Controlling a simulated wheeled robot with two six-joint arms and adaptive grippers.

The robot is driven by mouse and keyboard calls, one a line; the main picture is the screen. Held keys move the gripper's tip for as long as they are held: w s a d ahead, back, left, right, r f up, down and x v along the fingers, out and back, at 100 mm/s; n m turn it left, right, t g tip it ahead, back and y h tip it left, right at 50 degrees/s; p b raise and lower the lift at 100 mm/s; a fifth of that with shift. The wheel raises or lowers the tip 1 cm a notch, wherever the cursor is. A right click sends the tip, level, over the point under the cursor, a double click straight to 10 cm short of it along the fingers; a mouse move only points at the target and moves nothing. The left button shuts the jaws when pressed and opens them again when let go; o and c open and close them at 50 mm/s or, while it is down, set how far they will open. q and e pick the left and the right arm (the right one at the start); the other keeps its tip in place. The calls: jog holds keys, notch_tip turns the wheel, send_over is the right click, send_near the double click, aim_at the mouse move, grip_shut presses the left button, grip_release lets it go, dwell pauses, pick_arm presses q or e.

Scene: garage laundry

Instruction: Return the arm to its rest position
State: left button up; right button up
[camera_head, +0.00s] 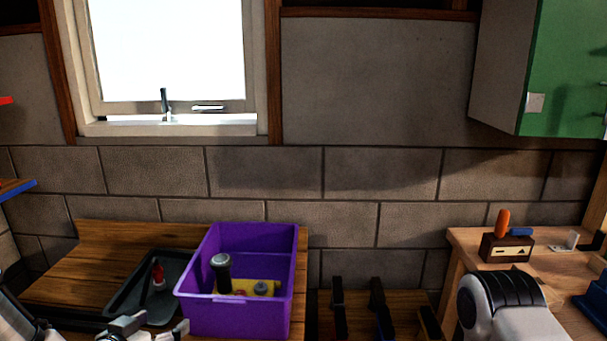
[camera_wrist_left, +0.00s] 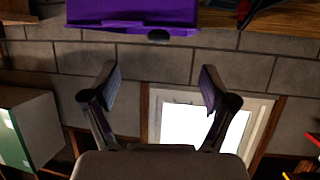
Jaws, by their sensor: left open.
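My left gripper (camera_head: 150,329) is at the bottom edge of the head view, in front of the dark tray and left of the purple bin. In the left wrist view its two fingers (camera_wrist_left: 158,76) are spread wide with nothing between them, and the picture is upside down. The gripper is open and empty. Part of my left arm shows at the lower left of the head view. My right gripper is not in view.
A right-hand bench (camera_head: 465,243) carries a block with an orange handle (camera_head: 502,222).

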pick_arm(q)
jog(key=s+d+f+g, duration=0.1)
jog(key=s+f+g, duration=0.2)
jog(key=f, duration=0.7)
jog(key=s+d+f+n+g+y, duration=0.1)
jog(key=s+f+g, duration=0.8)
jog(key=s+f, duration=1.2)
jog(key=s+y, duration=0.1)
jog(key=s, duration=0.3)
jog(key=shift+f, duration=0.15)
